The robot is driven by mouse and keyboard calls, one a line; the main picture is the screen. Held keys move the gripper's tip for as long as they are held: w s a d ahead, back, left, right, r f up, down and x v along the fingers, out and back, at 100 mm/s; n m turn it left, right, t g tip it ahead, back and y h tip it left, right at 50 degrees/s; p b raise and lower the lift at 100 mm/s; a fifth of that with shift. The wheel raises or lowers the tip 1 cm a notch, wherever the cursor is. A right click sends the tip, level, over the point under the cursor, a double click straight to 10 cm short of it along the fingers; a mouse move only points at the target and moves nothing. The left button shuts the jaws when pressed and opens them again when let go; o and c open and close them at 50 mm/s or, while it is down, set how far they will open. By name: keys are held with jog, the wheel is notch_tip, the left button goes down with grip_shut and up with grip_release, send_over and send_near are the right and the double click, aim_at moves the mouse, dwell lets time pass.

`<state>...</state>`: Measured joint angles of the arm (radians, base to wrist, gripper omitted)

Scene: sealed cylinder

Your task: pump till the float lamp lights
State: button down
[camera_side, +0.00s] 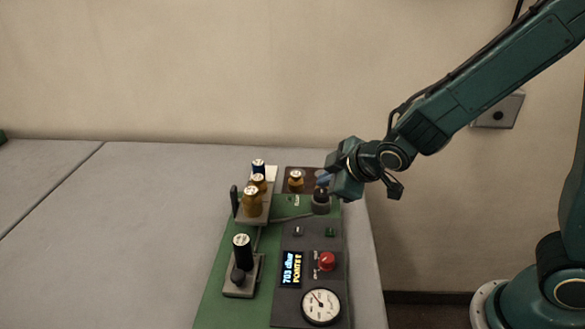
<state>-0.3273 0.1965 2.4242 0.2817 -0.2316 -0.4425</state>
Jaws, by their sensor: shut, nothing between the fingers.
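My gripper (328,178) is shut and empty. It hangs over the back right of the green board (213,290), just above a dark round fitting (321,204); I cannot tell whether it touches it. A dark panel carries a round white gauge (321,307), a red button (326,261) and a lit display (292,269) whose first line starts with 703. A small pale square (298,231) and a small green square (330,232) sit above the button. Neither is clearly lit, and I cannot tell which is the float lamp. A black upright cylinder (242,252) stands on a grey plate at left.
Amber bottles with white tops (252,203) stand on a grey stand behind the black cylinder. Another amber bottle (296,182) stands on a brown tray, near a dark blue bottle (258,167). The grey table (110,230) is clear at left. A wall rises behind.

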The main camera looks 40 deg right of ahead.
jog(key=shift+f, duration=0.15)
jog(key=shift+f, duration=0.3)
jog(key=shift+f, duration=0.95)
dwell(1.8)
jog(key=shift+r, duration=1.35)
jog(key=shift+r, duration=2.55)
dwell(0.9)
